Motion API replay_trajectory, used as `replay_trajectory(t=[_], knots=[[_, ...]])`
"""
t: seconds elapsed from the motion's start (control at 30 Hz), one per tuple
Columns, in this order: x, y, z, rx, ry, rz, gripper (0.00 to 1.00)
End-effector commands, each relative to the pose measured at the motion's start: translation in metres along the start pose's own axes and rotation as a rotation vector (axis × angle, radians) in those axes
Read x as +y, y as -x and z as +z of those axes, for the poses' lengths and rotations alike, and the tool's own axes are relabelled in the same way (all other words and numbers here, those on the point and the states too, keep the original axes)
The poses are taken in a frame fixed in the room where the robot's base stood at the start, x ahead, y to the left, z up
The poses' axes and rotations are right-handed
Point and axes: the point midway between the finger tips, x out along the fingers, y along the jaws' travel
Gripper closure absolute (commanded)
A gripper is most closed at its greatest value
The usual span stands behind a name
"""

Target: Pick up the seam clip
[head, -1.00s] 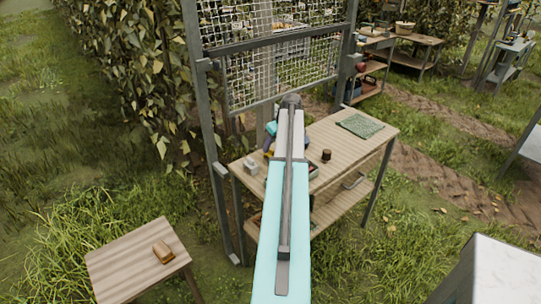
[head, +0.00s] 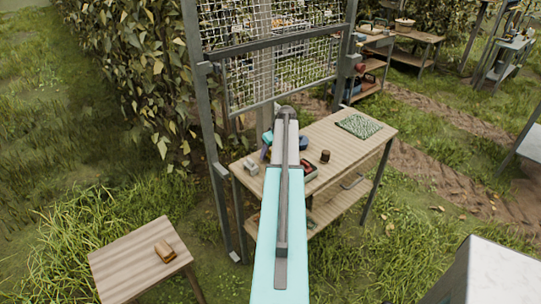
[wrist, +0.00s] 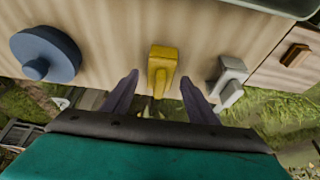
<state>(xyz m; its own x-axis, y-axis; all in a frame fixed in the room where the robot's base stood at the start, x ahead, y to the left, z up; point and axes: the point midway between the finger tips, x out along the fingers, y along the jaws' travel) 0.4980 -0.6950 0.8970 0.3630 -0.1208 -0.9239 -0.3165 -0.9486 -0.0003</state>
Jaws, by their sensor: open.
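A small yellow clip-shaped piece (wrist: 162,68), likely the seam clip, lies near the edge of the wooden bench in the wrist view. My gripper (wrist: 159,78) is open, its two dark fingers pointing toward the yellow piece, one to each side. Nothing is held, and contact is not visible. In the head view my arm hides the yellow piece and most of the gripper.
On the wooden bench (head: 345,151), a blue round knobbed object (wrist: 45,53) lies left and a grey clamp-like piece (wrist: 229,76) right of the yellow one. The bench also holds a brown jar (head: 325,156) and green mat (head: 359,126). A small table (head: 125,262) carries a brown block (head: 164,251).

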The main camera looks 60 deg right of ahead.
Motion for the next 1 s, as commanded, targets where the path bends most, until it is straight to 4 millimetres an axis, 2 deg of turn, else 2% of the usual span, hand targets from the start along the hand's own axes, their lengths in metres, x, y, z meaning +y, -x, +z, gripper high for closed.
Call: replay_trajectory(t=[0.47, 0.73, 1.0], knots=[[0.0, 0.0002, 0.0, 0.0, 0.0, 0.0, 0.47], [0.0, 0.0002, -0.0001, 0.0, 0.0, 0.0, 0.91], [0.0, 0.0005, -0.0003, 0.0, 0.0, 0.0, 0.91]])
